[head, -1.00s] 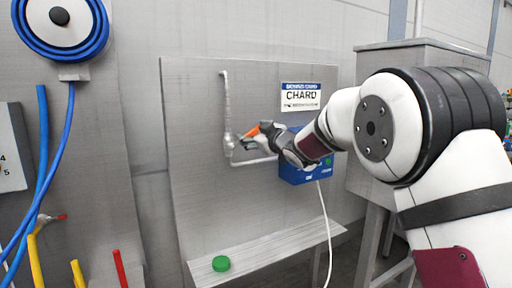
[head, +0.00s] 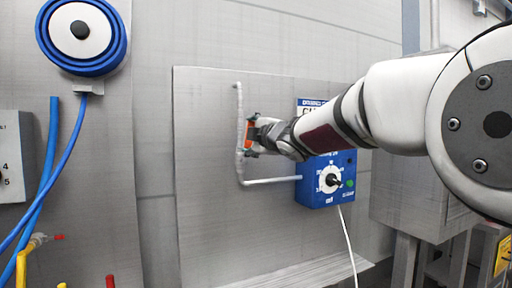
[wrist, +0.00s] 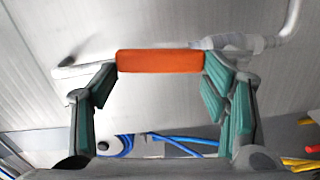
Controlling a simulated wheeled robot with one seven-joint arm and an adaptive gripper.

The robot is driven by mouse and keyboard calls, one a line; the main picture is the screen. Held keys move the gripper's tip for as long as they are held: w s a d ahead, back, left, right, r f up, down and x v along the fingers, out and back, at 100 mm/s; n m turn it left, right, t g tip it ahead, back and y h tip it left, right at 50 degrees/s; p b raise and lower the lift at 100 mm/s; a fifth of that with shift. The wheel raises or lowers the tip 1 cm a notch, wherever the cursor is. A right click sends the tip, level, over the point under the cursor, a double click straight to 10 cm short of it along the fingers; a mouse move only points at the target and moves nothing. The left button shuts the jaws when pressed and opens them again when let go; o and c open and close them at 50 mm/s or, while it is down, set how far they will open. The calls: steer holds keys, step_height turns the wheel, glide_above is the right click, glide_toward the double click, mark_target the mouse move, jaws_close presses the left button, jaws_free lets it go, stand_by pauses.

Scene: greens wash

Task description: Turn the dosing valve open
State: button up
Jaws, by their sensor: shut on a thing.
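The dosing valve's orange handle (head: 249,134) stands upright in the head view, along the vertical part of the grey pipe (head: 240,105) on the metal panel. My gripper (head: 251,135) reaches it from the right and is shut on it. In the wrist view the orange handle (wrist: 160,61) lies crosswise between the two fingertips of my gripper (wrist: 160,68), touching both. The pipe and grey valve fitting (wrist: 232,42) show behind it. The valve body is partly hidden by my gripper in the head view.
A blue dosing unit (head: 325,180) with a dial hangs just below my arm. A sign (head: 306,106) is partly covered by my arm. A ledge (head: 300,272) runs below the panel. A blue hose reel (head: 82,38) hangs at left.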

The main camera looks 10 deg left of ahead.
steer(key=shift+s+a+r+n+b, duration=0.1)
steer(key=shift+s+a+n+b, duration=0.35)
steer(key=shift+n+b, duration=0.45)
steer(key=shift+a, duration=0.2)
steer(key=o, duration=1.7)
steer(key=shift+w, duration=0.1)
steer(key=v, duration=1.2)
